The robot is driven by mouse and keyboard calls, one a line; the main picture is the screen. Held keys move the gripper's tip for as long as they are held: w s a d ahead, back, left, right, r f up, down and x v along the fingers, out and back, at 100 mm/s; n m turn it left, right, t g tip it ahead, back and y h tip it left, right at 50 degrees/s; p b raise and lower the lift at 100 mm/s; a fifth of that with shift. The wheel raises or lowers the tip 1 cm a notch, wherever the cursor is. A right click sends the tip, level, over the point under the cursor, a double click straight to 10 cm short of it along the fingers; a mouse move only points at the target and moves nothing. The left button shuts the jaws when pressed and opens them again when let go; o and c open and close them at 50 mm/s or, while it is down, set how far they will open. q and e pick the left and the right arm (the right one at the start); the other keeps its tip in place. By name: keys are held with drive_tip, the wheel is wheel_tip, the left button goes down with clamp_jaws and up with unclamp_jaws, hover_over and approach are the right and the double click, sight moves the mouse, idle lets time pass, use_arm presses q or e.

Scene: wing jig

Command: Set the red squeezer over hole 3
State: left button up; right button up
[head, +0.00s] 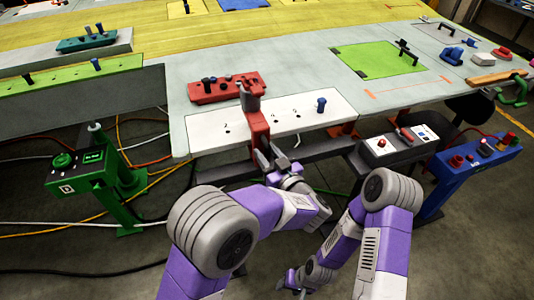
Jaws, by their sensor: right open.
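The red squeezer (258,124) stands roughly upright at the front edge of the white strip (345,107), its dark red head above the strip's top. My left gripper (270,160) is at its lower end and appears shut on it. The strip has a row of small numbered holes. The hole left of the squeezer (228,131) looks marked 2, and more holes show to its right. The squeezer hides the stretch between them, so I cannot see hole 3 or whether the squeezer is exactly over it. My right gripper (290,281) is open, low near the floor, away from the strip.
A blue peg (321,105) stands in the strip's right part. A red block with dark pegs (226,87) lies behind the strip. A green post with a control box (85,170) is at left, a grey console (400,146) and blue stand (470,165) at right. Cables cross the floor.

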use_arm(q)
drive_tip(key=v, duration=0.7)
drive_tip(key=shift+s+p, duration=0.2)
drive_tip(key=shift+p, duration=0.1)
drive_tip(key=shift+w+d, duration=0.1)
